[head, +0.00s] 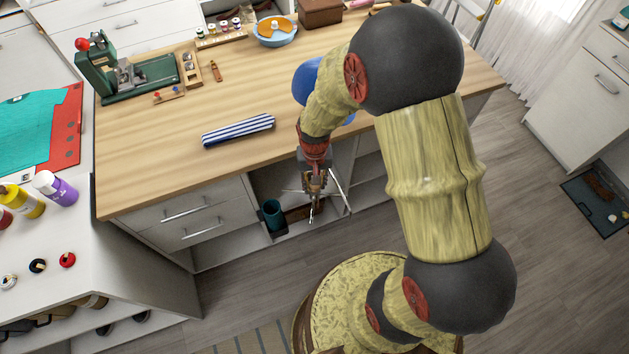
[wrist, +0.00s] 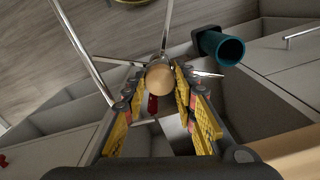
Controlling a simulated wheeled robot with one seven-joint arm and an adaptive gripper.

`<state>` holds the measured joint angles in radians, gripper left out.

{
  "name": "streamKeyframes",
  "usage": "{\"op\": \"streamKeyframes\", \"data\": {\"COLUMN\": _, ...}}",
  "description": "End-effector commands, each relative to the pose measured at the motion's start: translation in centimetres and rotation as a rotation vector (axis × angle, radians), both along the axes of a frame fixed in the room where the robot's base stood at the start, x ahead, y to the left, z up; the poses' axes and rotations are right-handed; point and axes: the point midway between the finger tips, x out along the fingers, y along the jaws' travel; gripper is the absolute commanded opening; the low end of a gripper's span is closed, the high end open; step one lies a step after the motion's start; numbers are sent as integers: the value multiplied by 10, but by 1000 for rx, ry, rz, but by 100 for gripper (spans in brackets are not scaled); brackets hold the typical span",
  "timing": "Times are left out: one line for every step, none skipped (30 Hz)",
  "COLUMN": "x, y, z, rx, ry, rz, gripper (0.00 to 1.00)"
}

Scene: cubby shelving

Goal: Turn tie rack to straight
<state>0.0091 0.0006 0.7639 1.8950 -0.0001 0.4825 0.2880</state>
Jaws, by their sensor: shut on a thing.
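The tie rack has thin metal rods spreading out from a round wooden knob. In the wrist view the rack (wrist: 159,80) shows its knob between my fingertips, with rods reaching up, left and right. In the head view some rods of the rack (head: 338,190) show around my gripper, in front of the open cubbies under the counter. My gripper (head: 315,190) hangs at the counter's front edge. In the wrist view my gripper (wrist: 160,88) has its yellow-padded fingers on both sides of the knob and is shut on the rack. The rack's mount is mostly hidden.
Drawers (head: 190,217) are to the left. Open floor lies in front.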

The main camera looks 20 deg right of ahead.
Motion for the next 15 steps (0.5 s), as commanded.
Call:
{"op": "streamKeyframes", "data": {"x": 0, "y": 0, "z": 1, "rx": 0, "ry": 0, "rz": -8, "gripper": 0}}
{"op": "streamKeyframes", "data": {"x": 0, "y": 0, "z": 0, "rx": 0, "ry": 0, "rz": -11, "gripper": 0}}
{"op": "streamKeyframes", "data": {"x": 0, "y": 0, "z": 0, "rx": 0, "ry": 0, "rz": -15, "gripper": 0}}
{"op": "streamKeyframes", "data": {"x": 0, "y": 0, "z": 0, "rx": 0, "ry": 0, "rz": -17, "gripper": 0}}
{"op": "streamKeyframes", "data": {"x": 0, "y": 0, "z": 0, "rx": 0, "ry": 0, "rz": -18, "gripper": 0}}
{"op": "streamKeyframes", "data": {"x": 0, "y": 0, "z": 0, "rx": 0, "ry": -1, "rz": -19, "gripper": 0}}
{"op": "streamKeyframes", "data": {"x": 0, "y": 0, "z": 0, "rx": 0, "ry": -1, "rz": -20, "gripper": 0}}
{"op": "streamKeyframes", "data": {"x": 0, "y": 0, "z": 0, "rx": 0, "ry": -1, "rz": -20, "gripper": 0}}
{"op": "streamKeyframes", "data": {"x": 0, "y": 0, "z": 0, "rx": 0, "ry": -1, "rz": -19, "gripper": 0}}
{"op": "streamKeyframes", "data": {"x": 0, "y": 0, "z": 0, "rx": 0, "ry": -1, "rz": -19, "gripper": 0}}
{"op": "streamKeyframes", "data": {"x": 0, "y": 0, "z": 0, "rx": 0, "ry": -1, "rz": -19, "gripper": 0}}
{"op": "streamKeyframes", "data": {"x": 0, "y": 0, "z": 0, "rx": 0, "ry": -1, "rz": -19, "gripper": 0}}
{"op": "streamKeyframes", "data": {"x": 0, "y": 0, "z": 0, "rx": 0, "ry": -1, "rz": -19, "gripper": 0}}
{"op": "streamKeyframes", "data": {"x": 0, "y": 0, "z": 0, "rx": 0, "ry": -1, "rz": -19, "gripper": 0}}
{"op": "streamKeyframes", "data": {"x": 0, "y": 0, "z": 0, "rx": 0, "ry": -1, "rz": -19, "gripper": 29}}
